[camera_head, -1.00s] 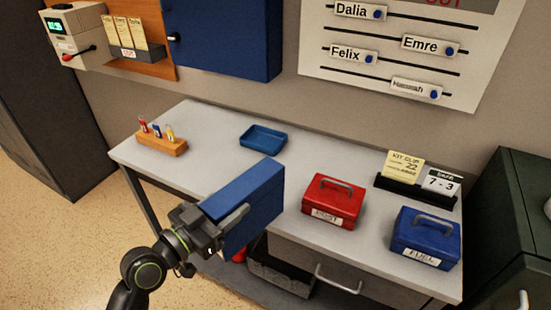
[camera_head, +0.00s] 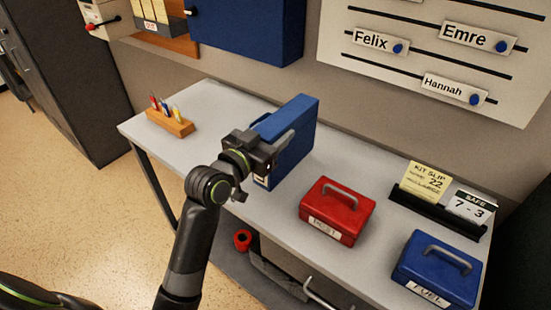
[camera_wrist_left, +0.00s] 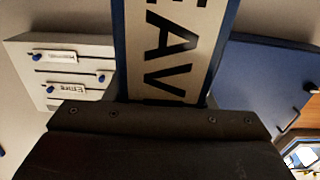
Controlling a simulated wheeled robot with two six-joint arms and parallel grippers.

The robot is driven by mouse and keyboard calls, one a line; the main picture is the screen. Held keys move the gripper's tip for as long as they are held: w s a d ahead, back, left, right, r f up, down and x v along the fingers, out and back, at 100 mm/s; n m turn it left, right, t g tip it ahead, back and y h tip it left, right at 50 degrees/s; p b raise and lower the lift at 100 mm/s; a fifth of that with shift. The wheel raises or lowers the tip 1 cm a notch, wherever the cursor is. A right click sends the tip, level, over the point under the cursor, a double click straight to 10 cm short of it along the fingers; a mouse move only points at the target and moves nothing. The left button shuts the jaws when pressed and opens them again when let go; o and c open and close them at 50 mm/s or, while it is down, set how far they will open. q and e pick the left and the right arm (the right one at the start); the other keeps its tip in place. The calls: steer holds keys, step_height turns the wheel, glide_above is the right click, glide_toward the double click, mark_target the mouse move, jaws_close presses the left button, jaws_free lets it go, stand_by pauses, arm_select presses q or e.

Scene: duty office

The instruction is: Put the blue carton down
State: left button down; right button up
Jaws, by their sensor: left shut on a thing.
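The blue carton (camera_head: 298,140) is in my left gripper (camera_head: 284,146), over the middle of the grey table (camera_head: 225,110) in the head view. The gripper is shut on it from the left. The carton stands roughly upright; I cannot tell whether its bottom touches the table. In the left wrist view the carton (camera_wrist_left: 179,50) shows a pale label with large dark letters, partly cut off. My right gripper is not in view.
A red box (camera_head: 337,211) stands close to the right of the carton, with a blue box (camera_head: 436,270) beyond it. A wooden pen block (camera_head: 170,122) is at the far left.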

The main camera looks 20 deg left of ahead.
arm_select(q)
step_height(320, 180, down, 2)
steer(key=shift+s+f, duration=0.15)
steer(key=shift+f, duration=2.15)
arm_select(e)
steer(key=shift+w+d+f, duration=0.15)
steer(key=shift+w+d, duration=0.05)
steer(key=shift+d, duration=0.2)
arm_select(q)
steer(key=shift+f+b, duration=0.15)
steer(key=shift+b, duration=0.25)
steer(key=c, duration=0.6)
jaws_free()
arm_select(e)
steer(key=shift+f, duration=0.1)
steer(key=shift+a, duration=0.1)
